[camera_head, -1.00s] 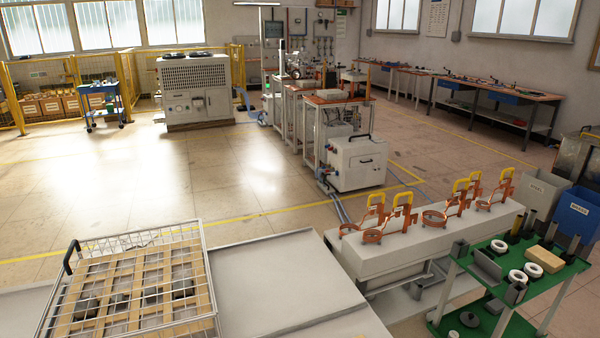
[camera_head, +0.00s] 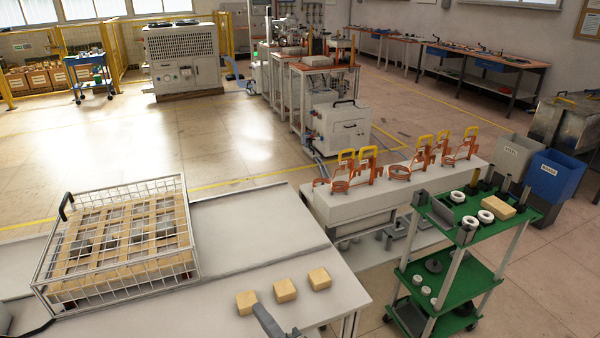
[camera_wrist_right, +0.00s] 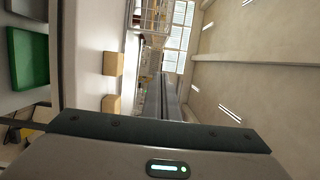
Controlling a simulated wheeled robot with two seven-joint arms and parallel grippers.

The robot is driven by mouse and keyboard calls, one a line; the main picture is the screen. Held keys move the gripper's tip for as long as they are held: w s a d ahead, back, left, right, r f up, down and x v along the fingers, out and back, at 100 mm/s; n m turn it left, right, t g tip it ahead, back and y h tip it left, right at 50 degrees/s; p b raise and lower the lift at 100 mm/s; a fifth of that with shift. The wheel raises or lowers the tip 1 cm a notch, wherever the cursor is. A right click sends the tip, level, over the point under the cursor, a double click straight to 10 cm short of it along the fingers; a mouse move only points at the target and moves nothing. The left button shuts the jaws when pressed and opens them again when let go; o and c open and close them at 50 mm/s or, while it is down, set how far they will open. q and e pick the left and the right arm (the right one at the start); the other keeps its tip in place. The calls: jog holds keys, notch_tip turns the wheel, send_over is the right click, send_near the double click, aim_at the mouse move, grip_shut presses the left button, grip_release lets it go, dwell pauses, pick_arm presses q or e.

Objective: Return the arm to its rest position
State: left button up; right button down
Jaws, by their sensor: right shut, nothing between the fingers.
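My right gripper (camera_head: 268,322) shows at the bottom of the head view, above the front edge of the grey table (camera_head: 262,228). Its fingers are together with nothing between them. In the right wrist view its closed fingers (camera_wrist_right: 171,98) point away over the table, to the right of two wooden blocks. In the head view three wooden blocks lie on the table just beyond the gripper: a left one (camera_head: 246,302), a middle one (camera_head: 285,290) and a right one (camera_head: 319,278). My left gripper is not in view.
A wire basket (camera_head: 180,205) with a wooden grid stands on the table at left. A green cart (camera_head: 462,287) with white rings stands at right. A bench with copper coils (camera_head: 400,172) is behind it. Grey and blue bins (camera_head: 556,177) stand farther right. The table's middle is clear.

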jog(key=s+d+f+n+g+h, duration=0.55)
jog(key=s+d+f+n, duration=0.25)
jog(key=s+d+f, duration=0.6)
jog(key=s+d+n+g+h, duration=0.5)
jog(key=s+d+g, duration=0.1)
jog(key=s+d, duration=1.1)
notch_tip(320, 180, down, 29)
jog(key=s, duration=0.1)
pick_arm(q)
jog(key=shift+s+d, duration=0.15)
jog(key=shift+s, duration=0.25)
pick_arm(e)
jog(key=s+d+f+g, duration=0.1)
jog(key=s+f, duration=0.7)
jog(key=s+d+f+g, duration=0.1)
jog(key=s+d+f, duration=0.1)
jog(key=s+f, duration=0.6)
jog(key=shift+s+d+f, duration=0.25)
jog(key=shift+s, duration=0.55)
